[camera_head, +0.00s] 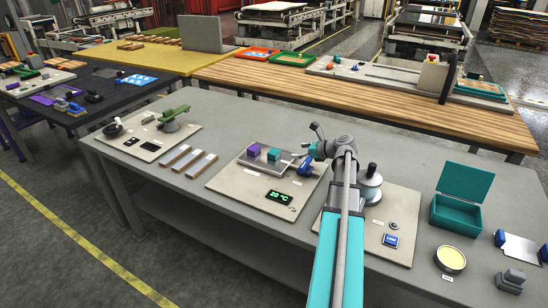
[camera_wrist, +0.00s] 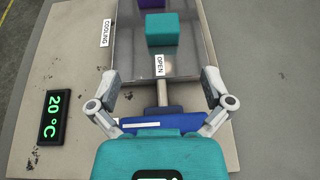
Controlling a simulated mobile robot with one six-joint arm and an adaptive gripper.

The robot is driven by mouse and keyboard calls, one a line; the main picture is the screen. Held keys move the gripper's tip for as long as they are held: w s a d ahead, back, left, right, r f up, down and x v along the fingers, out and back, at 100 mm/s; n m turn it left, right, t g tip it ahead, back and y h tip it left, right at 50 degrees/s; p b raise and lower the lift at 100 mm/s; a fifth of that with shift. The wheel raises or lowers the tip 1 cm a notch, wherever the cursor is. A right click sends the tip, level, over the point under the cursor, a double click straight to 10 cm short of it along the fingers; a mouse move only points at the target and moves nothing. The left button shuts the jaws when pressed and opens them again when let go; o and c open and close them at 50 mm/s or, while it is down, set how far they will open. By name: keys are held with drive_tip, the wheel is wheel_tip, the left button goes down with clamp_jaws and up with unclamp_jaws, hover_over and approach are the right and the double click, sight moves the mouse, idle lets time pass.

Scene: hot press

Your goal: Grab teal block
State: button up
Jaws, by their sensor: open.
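The teal block (camera_head: 273,155) sits on a metal plate beside a purple block (camera_head: 253,149). In the wrist view the teal block (camera_wrist: 162,27) is near the top centre, with the purple block (camera_wrist: 152,3) cut off above it. The plate (camera_wrist: 135,66) carries an "OPEN" label, and a rod runs from it to a blue handle (camera_wrist: 165,128), partly hidden by my gripper body. My gripper (camera_wrist: 161,82) is open and empty, its fingers spread on either side of the rod. The teal block lies ahead of the fingertips, apart from them.
A green display (camera_head: 279,197) reads 20 °C on the light board. A teal open-lidded box (camera_head: 456,212) and a yellow round pad (camera_head: 450,260) stand to the right. A silver-topped device (camera_head: 370,183) is right of my arm. Flat bars (camera_head: 187,161) lie to the left.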

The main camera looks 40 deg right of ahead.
sight(273, 151)
drive_tip(key=b+x, duration=0.2)
drive_tip(key=x, duration=0.5)
drive_tip(key=shift+w+a+f, duration=0.1)
drive_tip(key=shift+w, duration=0.1)
drive_tip(key=shift+b+x, duration=1.2)
drive_tip(key=shift+x, duration=1.35)
drive_tip(key=c, duration=1.3)
drive_tip(key=shift+o, duration=0.2)
drive_tip(key=shift+r, duration=0.2)
